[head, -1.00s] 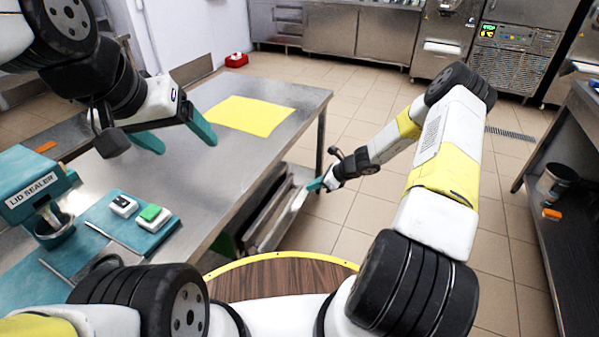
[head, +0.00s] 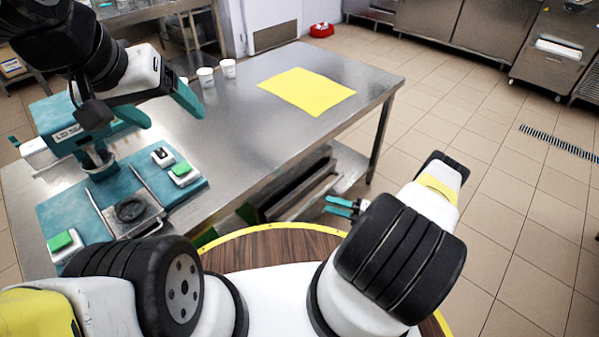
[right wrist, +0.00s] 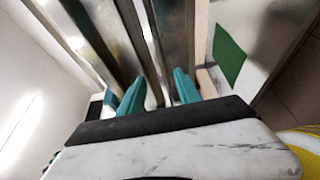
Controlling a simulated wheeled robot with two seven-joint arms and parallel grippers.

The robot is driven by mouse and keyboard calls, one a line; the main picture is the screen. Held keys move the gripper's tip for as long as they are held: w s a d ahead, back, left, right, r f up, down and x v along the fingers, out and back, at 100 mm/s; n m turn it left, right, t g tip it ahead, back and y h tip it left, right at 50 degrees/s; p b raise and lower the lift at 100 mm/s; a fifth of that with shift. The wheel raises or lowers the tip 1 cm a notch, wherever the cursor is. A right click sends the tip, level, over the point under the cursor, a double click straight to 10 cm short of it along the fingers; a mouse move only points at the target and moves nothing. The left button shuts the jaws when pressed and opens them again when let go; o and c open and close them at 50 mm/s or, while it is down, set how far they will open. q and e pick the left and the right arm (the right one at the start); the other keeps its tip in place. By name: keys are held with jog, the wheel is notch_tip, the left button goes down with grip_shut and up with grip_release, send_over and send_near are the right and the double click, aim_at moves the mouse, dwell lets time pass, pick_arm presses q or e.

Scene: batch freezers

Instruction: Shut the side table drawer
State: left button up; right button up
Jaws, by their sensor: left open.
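The metal side table (head: 235,125) stands left of centre in the head view. Its drawer (head: 305,197) shows below the tabletop on the near side, standing out from the table with its upper edge and part of the inside visible. My right gripper (head: 338,206) is low beside the drawer's right end, its teal fingers apart. In the right wrist view, the open fingers (right wrist: 158,92) point at long metal edges and panels; contact cannot be told. My left gripper (head: 160,108) is open and empty above the tabletop.
A yellow sheet (head: 307,91) and two white cups (head: 206,77) are on the tabletop. Tiled floor to the right is clear.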

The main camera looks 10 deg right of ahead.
aim_at(315, 200)
jog(key=x, duration=0.7)
jog(key=shift+w+a, duration=0.1)
jog(key=shift+a, duration=0.1)
grip_shut()
dwell(1.2)
